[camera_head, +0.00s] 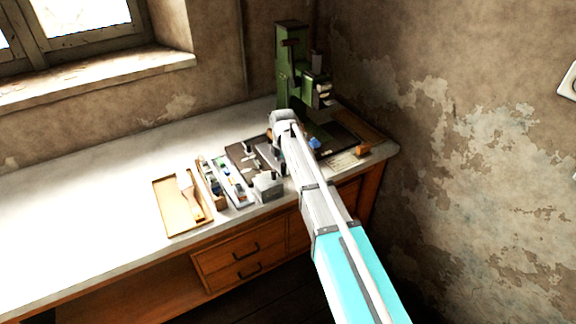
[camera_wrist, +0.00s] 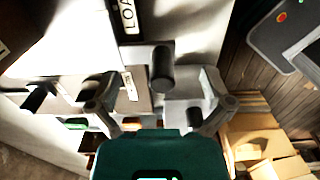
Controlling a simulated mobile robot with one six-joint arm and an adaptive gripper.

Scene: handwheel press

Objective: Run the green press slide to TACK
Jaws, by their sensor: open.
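The green press (camera_head: 288,65) stands upright at the bench's back right corner in the head view. My arm crosses in front of its lower part and hides what is behind. In the wrist view my gripper (camera_wrist: 159,80) is open, with its fingers spread either side of a dark cylindrical handle (camera_wrist: 162,68) on a grey part. I cannot tell whether either finger touches it. A label reading "LOA", cut off by the frame, (camera_wrist: 127,15) lies above the handle. A smaller label (camera_wrist: 131,86) is unreadable. No TACK mark can be read.
A tan tray (camera_head: 170,213) with a brush and narrow trays of small parts (camera_head: 232,183) lie left of my arm. A grey block (camera_head: 268,186) is at the bench's front edge. The bench's left side (camera_head: 80,200) is clear. A wall stands close on the right.

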